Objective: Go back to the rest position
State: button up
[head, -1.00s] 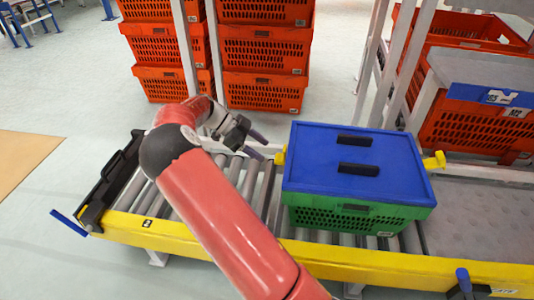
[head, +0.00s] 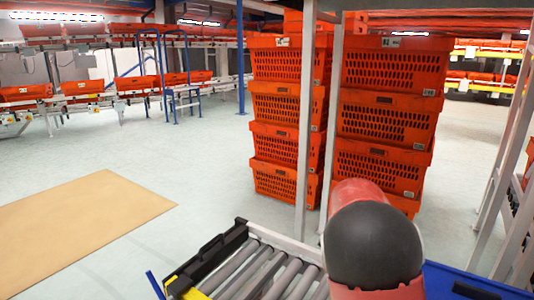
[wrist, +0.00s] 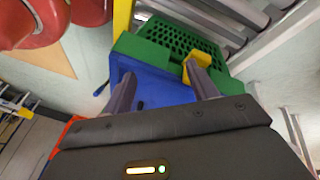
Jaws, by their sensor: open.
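My gripper (wrist: 160,72) is open, with its two grey fingers apart and nothing held between them.
The roller conveyor (head: 268,272) with a black end stop (head: 208,252) runs along the bottom. Stacks of orange totes (head: 284,140) stand behind it, with white posts (head: 306,120) in front. A tan mat (head: 85,225) lies on open floor at left.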

jog(key=s+a+r+n+t+y, duration=0.1)
jog(key=s+a+r+n+t, duration=0.2)
jog(key=s+n, duration=0.3)
jog(key=s+a+r+n+t+y, duration=0.1)
jog(key=s+a+r+n+t, duration=0.2)
jog(key=s+n, duration=0.3)
jog(key=s+a+r+n+t+y, duration=0.1)
jog(key=s+a+n, duration=0.3)
jog(key=s, duration=0.6)
jog(key=shift+r+n+t, duration=0.9)
jog(key=shift+n, duration=0.1)
